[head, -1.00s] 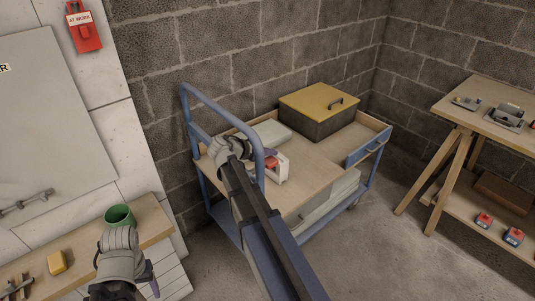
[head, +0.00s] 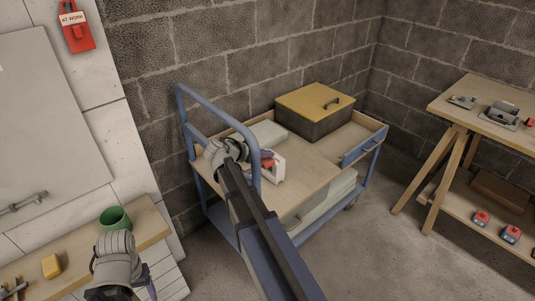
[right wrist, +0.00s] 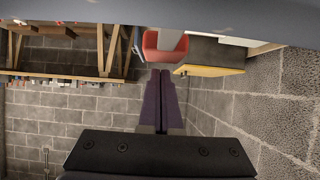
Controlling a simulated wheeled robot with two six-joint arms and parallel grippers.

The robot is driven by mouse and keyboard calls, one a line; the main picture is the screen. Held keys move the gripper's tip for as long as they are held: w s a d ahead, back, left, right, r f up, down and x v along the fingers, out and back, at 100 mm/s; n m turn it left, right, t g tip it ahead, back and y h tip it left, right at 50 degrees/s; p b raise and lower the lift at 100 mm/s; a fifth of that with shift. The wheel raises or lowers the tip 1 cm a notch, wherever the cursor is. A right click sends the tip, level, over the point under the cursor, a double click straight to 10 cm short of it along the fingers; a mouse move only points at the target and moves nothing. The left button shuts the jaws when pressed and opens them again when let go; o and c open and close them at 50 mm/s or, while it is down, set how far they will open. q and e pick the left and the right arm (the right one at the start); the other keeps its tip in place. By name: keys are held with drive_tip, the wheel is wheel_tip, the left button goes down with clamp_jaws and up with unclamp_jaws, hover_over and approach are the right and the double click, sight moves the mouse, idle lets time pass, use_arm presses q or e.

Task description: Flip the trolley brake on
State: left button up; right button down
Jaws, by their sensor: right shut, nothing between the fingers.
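The blue-framed trolley (head: 367,146) with a wooden deck stands against the block wall. On its deck edge is a white bracket with a red lever (head: 267,159), which I take for the brake. My right gripper (head: 256,155) is beside the lever, just left of it, partly hidden by the trolley handle. In the right wrist view its purple fingers (right wrist: 160,73) are shut with nothing between them. The red part (right wrist: 163,46) shows just beyond their tips; I cannot tell whether they touch. My left gripper (head: 150,288) is at the lower left, mostly hidden behind its wrist.
A yellow-lidded box (head: 315,110) and a pale case (head: 268,133) sit on the deck. The blue handle (head: 217,117) rises near my right arm. A green cup (head: 115,218) and yellow block (head: 51,266) are on the left bench. A workbench (head: 480,110) stands right; floor between is clear.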

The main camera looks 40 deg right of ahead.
drive_tip(key=p+v, duration=0.3)
drive_tip(key=v, duration=0.3)
drive_tip(key=shift+a+r, duration=0.2)
drive_tip(key=shift+s+a+r, duration=0.1)
drive_tip(key=shift+a+r, duration=0.05)
drive_tip(key=shift+a, duration=0.3)
